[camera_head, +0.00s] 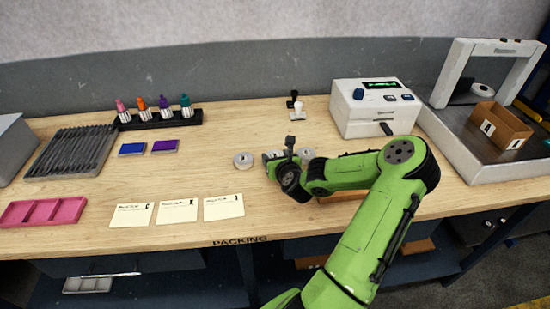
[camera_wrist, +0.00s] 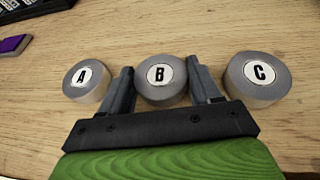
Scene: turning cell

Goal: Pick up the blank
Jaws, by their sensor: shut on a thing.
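Three round grey blanks with white lettered tops show in the wrist view: blank A (camera_wrist: 87,80) at left, blank B (camera_wrist: 161,78) in the middle and blank C (camera_wrist: 257,77) at right. My gripper (camera_wrist: 160,70) is shut on blank B, one finger on each side. Blanks A and C are outside the fingers. In the head view, my gripper (camera_head: 277,162) is low over the middle of the bench. Blank A (camera_head: 243,160) shows to its left and blank C (camera_head: 306,154) to its right; blank B is partly hidden by the gripper. I cannot tell whether blank B is off the wood.
Three cards (camera_head: 178,211) and a pink tray (camera_head: 44,212) lie at front left. Blue and purple pads (camera_head: 164,147) and a rack of colored bottles (camera_head: 160,120) are behind them. A white machine (camera_head: 370,108) and a cardboard box (camera_head: 500,127) on a metal platform stand at right.

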